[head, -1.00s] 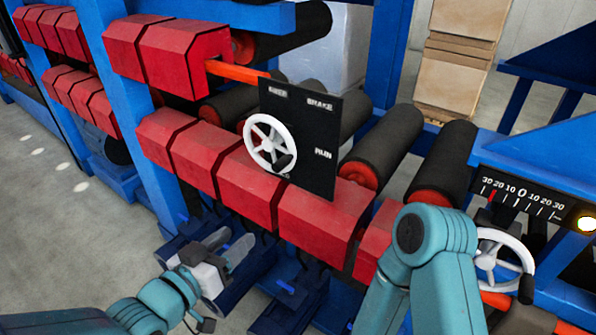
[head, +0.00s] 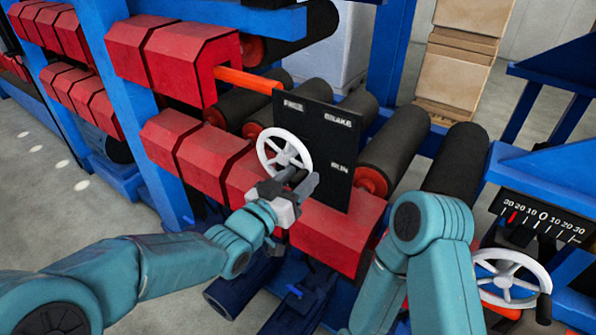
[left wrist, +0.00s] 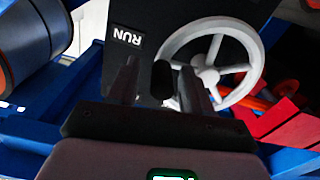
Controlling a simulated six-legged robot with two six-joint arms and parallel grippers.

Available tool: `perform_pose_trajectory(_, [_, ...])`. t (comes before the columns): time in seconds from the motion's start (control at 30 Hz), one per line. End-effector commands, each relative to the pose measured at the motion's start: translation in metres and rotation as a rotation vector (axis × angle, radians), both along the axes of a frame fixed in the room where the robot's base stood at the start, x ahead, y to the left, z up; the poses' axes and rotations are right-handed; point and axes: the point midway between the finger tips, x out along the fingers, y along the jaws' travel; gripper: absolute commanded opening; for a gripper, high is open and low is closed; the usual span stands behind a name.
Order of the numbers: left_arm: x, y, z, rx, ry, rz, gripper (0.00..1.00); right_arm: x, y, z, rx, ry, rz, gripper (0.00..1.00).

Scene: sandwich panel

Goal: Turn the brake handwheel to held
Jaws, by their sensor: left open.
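The white spoked handwheel (head: 284,156) is mounted on a black panel (head: 322,148) that reads BRAKE at the top, RUN (head: 339,164) at the right, and a label that looks like FREE at the upper left. My left gripper (head: 295,185) is open at the wheel's lower right rim and hides part of it. In the left wrist view, the wheel (left wrist: 210,76) is partly behind a finger, and its black knob (left wrist: 162,80) shows between the open fingers of the left gripper (left wrist: 158,88). I cannot tell if they touch it. My right gripper is out of view.
A second white handwheel (head: 510,278) stands at the right below a black gauge (head: 543,217) with a red pointer on its left side. Red blocks (head: 325,235) run below the panel. Dark rollers (head: 395,150) lie behind it. Blue posts (head: 130,100) stand at the left.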

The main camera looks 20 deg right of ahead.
Motion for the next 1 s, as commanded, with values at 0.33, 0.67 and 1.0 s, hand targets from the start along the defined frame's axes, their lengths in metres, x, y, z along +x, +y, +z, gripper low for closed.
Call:
perform_pose_trajectory(0.33, [0.0075,-0.0051,-0.0006,0.001,0.001,0.001,0.50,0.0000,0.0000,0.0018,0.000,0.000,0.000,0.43])
perform_pose_trajectory(0.67, [0.0079,-0.0046,-0.0010,0.001,0.001,0.000,0.00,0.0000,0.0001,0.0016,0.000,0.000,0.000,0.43])
perform_pose_trajectory(1.0, [0.0071,-0.0054,-0.0037,0.012,-0.010,-0.003,0.00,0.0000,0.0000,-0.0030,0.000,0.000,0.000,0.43])
